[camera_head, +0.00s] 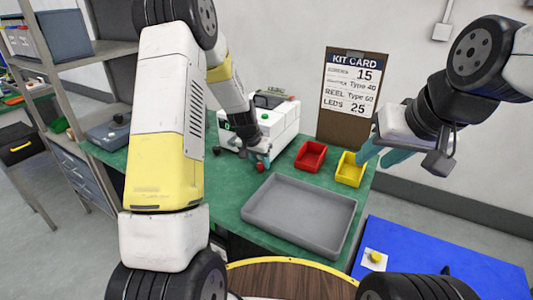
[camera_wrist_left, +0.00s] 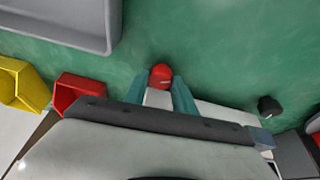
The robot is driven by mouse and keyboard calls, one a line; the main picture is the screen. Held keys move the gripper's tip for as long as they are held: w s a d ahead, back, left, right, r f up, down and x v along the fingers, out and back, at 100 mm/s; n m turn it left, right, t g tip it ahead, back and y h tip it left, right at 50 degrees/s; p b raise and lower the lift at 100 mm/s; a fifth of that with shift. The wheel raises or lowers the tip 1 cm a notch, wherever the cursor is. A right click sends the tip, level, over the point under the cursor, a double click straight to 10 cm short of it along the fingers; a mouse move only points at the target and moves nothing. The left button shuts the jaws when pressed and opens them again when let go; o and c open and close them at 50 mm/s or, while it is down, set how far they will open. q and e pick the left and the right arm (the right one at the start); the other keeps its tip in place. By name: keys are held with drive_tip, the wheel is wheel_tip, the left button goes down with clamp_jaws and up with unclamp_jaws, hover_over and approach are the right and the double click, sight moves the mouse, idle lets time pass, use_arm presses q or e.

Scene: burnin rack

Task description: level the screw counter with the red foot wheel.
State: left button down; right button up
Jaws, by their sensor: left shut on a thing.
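The screw counter (camera_head: 283,122) is a white box on the green table, with a dark, open-looking top and a small green light on its front. The red foot wheel (camera_head: 260,168) is at its near front corner. My left gripper (camera_head: 257,158) reaches down there and is shut on the wheel. A black foot (camera_wrist_left: 268,106) shows to the right. My right gripper (camera_head: 383,152) hangs in the air at the right, its teal fingers apart and empty.
A red bin (camera_head: 311,156) and a yellow bin (camera_head: 351,169) stand right of the counter. A grey tray (camera_head: 250,211) lies in front. A kit card (camera_head: 352,86) stands behind the bins. A shelf rack (camera_head: 88,160) is at the left.

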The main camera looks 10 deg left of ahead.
use_arm(q)
drive_tip(key=c, duration=1)
unclamp_jaws()
drive_tip(key=shift+v, duration=3.9)
drive_tip(key=shift+r, duration=0.1)
drive_tip(key=s+r+n+t, duration=0.1)
drive_tip(key=s+r+n, duration=0.1)
drive_tip(key=s+r, duration=1.3)
drive_tip(key=shift+n+t, duration=0.5)
drive_tip(key=shift+n, duration=0.1)
drive_tip(key=shift+s+a+r, duration=0.1)
drive_tip(key=shift+s+r, duration=0.65)
drive_tip(key=shift+s, duration=1.65)
drive_tip(key=shift+s+r, duration=0.7)
drive_tip(key=shift+s, duration=1.75)
drive_tip(key=shift+s+a+r, duration=0.1)
drive_tip(key=shift+s+r, duration=0.65)
drive_tip(key=shift+s, duration=1.65)
